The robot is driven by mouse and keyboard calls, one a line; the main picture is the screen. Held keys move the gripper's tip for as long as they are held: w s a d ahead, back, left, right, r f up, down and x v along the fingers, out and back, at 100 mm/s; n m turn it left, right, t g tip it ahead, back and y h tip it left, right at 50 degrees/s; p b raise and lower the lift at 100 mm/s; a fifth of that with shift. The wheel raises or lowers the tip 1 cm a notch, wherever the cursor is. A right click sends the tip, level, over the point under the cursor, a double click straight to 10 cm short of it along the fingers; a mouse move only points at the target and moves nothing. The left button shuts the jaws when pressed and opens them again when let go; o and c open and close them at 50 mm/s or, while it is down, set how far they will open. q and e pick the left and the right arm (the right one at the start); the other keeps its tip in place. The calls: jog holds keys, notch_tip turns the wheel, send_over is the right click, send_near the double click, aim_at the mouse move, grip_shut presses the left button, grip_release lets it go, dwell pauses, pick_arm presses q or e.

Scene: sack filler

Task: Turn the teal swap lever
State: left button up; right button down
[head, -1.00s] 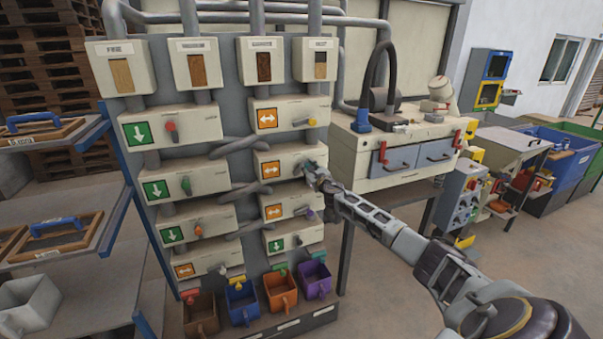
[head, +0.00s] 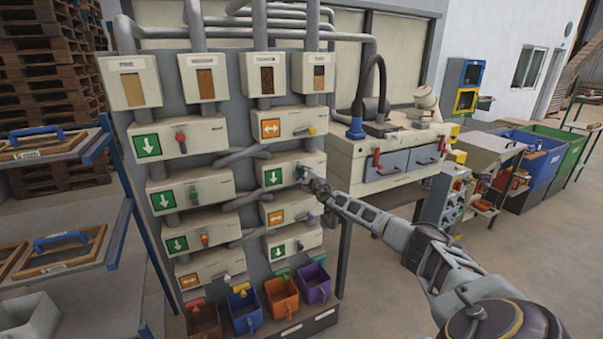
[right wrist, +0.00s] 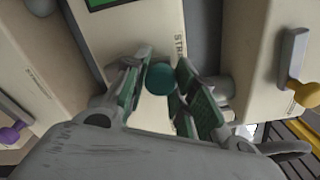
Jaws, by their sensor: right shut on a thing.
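The teal swap lever (head: 302,172) is on the second box down in the right column of the sack filler. That box's sign (head: 273,177) is green with a white down arrow. My right gripper (head: 311,182) reaches in from the right and covers much of the lever. In the right wrist view, the round teal knob (right wrist: 160,77) sits between the fingertips of my right gripper (right wrist: 160,88), which is shut on it. My left gripper is not in view.
A yellow lever (head: 312,130) is on the box above and a purple lever (head: 311,219) on the box below. Coloured bins, such as the orange bin (head: 282,296), stand at the bottom. A white workbench (head: 390,180) stands behind my right arm.

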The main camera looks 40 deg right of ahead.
jog(key=shift+a+n, duration=0.15)
jog(key=shift+n, duration=0.15)
jog(key=c, duration=1.1)
grip_release()
jog(key=shift+w+a, duration=0.1)
jog(key=shift+c, duration=0.2)
jog(key=shift+s, duration=0.25)
jog(key=shift+s, duration=0.35)
jog(key=v, duration=1)
jog(key=shift+s+a, duration=0.25)
jog(key=shift+s, duration=0.1)
